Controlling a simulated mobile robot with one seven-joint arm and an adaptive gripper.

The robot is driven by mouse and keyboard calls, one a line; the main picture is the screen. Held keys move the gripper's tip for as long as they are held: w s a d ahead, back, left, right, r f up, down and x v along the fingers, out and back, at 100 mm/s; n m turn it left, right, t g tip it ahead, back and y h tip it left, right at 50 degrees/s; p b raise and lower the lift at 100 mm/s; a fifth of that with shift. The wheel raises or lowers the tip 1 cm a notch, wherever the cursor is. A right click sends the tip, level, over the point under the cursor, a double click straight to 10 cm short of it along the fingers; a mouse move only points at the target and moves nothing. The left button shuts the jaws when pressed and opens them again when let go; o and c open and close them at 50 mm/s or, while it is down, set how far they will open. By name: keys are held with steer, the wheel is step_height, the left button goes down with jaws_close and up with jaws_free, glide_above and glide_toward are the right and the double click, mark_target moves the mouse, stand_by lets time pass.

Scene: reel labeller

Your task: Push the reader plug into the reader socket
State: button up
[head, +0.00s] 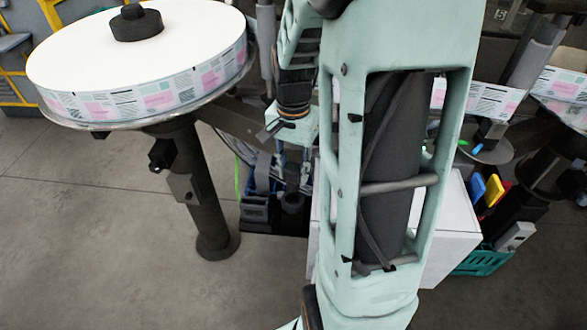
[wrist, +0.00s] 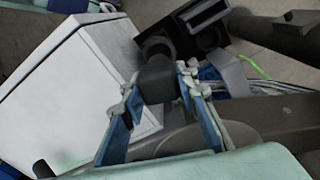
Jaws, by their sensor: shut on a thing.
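In the wrist view my gripper (wrist: 157,84) is shut on a dark grey, rounded plug body (wrist: 157,76), which I take to be the reader plug. The blue finger pads are on either side of it. Just beyond the plug is a black housing (wrist: 182,26) with round and square openings, likely the reader socket's housing. The plug's far end overlaps the housing in this view, and I cannot tell whether it touches or enters an opening. In the head view my gripper (head: 292,150) points down above dark blocks (head: 258,212), partly hidden by my arm.
A white box (wrist: 60,95) stands close to the left of my gripper in the wrist view. A green cable (wrist: 254,66) lies right of the housing. A large label reel (head: 90,60) on a post stands left in the head view. A teal crate (head: 478,263) is at right.

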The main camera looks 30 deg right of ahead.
steer(key=shift+f+b, duration=2.4)
steer(key=shift+f, duration=0.9)
steer(key=shift+s+f, duration=0.1)
steer(key=shift+f, duration=0.3)
steer(key=o, duration=1.2)
steer(key=shift+o, duration=0.2)
step_height(320, 180, up, 12)
steer(key=shift+a, duration=0.1)
